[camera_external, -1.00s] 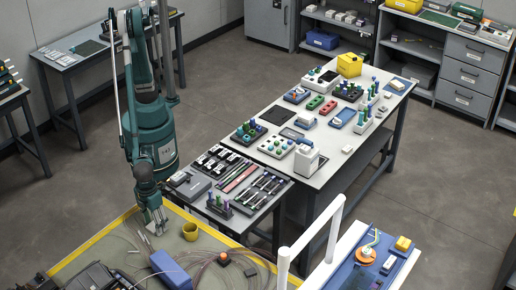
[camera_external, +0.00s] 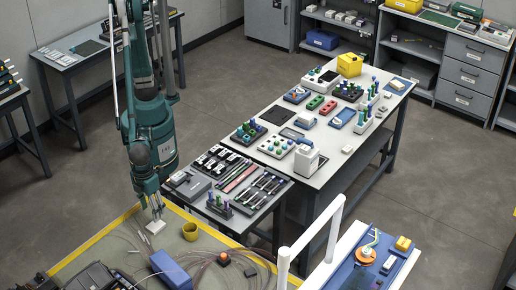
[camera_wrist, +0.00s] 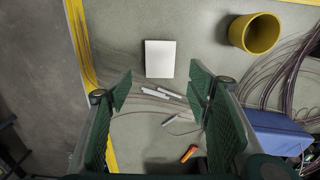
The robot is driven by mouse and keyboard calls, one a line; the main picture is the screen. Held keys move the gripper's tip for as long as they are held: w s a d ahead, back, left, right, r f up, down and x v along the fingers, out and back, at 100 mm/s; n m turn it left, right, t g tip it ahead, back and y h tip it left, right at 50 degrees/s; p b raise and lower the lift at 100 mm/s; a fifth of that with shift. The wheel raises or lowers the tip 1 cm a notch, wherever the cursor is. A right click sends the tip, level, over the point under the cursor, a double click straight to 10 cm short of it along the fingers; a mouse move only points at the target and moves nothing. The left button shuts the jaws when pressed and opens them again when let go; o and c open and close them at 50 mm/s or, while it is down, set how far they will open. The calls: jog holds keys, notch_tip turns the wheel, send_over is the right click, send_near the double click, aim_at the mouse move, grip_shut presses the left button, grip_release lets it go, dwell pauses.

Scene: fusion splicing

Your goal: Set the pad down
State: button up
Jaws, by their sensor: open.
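The pad is a small white rectangle (camera_wrist: 160,59) lying on the grey-green mat (camera_wrist: 195,20) in the wrist view. It also shows in the external view as a white patch (camera_external: 156,227) just below my gripper. My gripper (camera_wrist: 161,80) is open, its two green fingers spread to the left and right. The pad lies ahead of the fingertips in the wrist view, with nothing between the fingers touching it. In the external view my gripper (camera_external: 157,212) is above the mat near the pad.
A yellow cup (camera_wrist: 262,33) stands right of the pad. A blue box (camera_wrist: 275,133) and coiled cables (camera_wrist: 290,75) lie at the right. Several small white sticks (camera_wrist: 156,93) and an orange-tipped item (camera_wrist: 189,153) lie between the fingers' view. Yellow tape (camera_wrist: 82,45) edges the mat.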

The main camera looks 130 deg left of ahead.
jog(key=shift+r, duration=1.75)
jog(key=a+r+n+t+h, duration=0.15)
jog(key=a+r+n, duration=0.25)
jog(key=a+r, duration=0.65)
jog(key=a+r+n+t, duration=0.2)
jog(key=a+r+n, duration=0.3)
jog(key=a, duration=1)
jog(key=s+a+r+n+t, duration=0.1)
jog(key=s+a+n, duration=0.2)
jog(key=a, duration=0.4)
jog(key=s+a+r+n+t+y, duration=0.1)
jog(key=s+a+r+n, duration=0.1)
jog(key=a, duration=0.5)
jog(key=s+a+r+n+t, duration=0.1)
jog(key=s+a+n, duration=0.3)
jog(key=a, duration=0.3)
jog(key=shift+s+r+t, duration=0.35)
jog(key=shift+s+r, duration=0.05)
jog(key=shift+s, duration=0.5)
